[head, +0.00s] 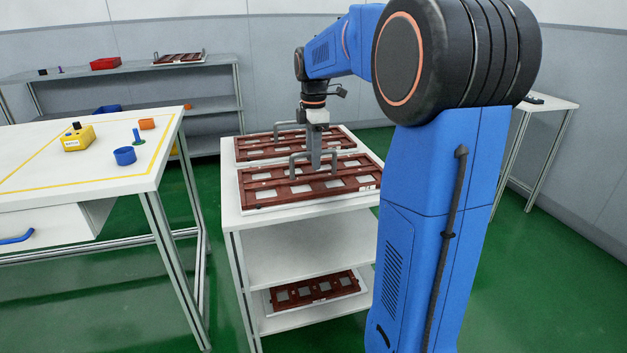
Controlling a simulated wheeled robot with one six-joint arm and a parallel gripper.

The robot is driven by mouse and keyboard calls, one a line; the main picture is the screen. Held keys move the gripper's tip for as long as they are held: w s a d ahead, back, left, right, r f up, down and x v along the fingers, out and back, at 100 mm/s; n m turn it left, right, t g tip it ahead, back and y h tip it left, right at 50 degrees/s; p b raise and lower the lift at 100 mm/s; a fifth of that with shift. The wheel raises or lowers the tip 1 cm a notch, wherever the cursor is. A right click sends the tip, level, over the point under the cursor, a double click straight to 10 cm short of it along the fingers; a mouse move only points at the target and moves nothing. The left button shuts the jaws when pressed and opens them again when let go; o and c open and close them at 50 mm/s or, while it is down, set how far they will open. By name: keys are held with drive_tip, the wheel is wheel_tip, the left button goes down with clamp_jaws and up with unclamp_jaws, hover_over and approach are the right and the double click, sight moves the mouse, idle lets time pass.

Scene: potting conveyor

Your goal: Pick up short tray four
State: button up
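Two reddish-brown trays with pale square openings and grey raised handles lie on the top of a white stand (232,219). The front tray (262,203) is nearer to me; the rear tray (257,155) lies just behind it. A third brown tray (312,300) lies on the stand's bottom shelf. I cannot read which one is number four. My gripper (316,166) points down over the front tray, at its handle (297,155). Its fingers overlap the handle in this view, so I cannot tell whether they are open or shut on it.
A white table (60,180) with a yellow sensor box (77,140), a blue cup (124,156) and an orange block (147,124) stands at left. A grey shelf (130,70) behind holds another tray (180,58) and a red bin (105,63). A small table stands right.

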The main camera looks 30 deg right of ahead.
clamp_jaws()
idle(1.4)
